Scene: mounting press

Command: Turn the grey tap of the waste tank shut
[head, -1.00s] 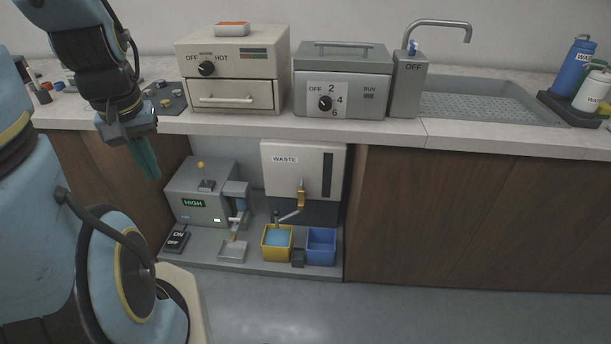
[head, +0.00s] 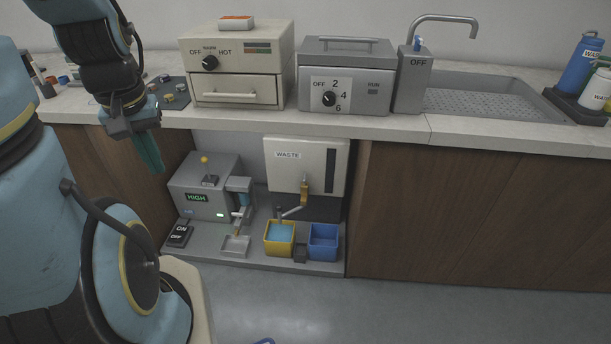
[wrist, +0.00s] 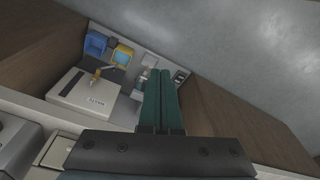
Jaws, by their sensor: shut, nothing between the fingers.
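The white waste tank (head: 285,172), labelled WASTE, is in the open bay under the counter. A brass fitting (head: 304,196) is on its front, with a small grey piece at its top and a grey bar (head: 292,211) slanting down-left from it. Which grey part is the tap's handle is too small to tell. A yellow bin (head: 279,248) with light-blue contents stands below. My gripper (head: 151,168) points down, left of the bay and well apart from the tank. Its green fingers are shut and empty. The wrist view shows the fingers (wrist: 161,75) and the tank (wrist: 88,103) beyond, left of them.
A grey machine (head: 190,190) reading HIGH stands left of the tank, with an ON/OFF switch (head: 180,235) before it. A blue bin (head: 323,243) stands right of the yellow one. The counter edge (head: 385,128) overhangs the bay.

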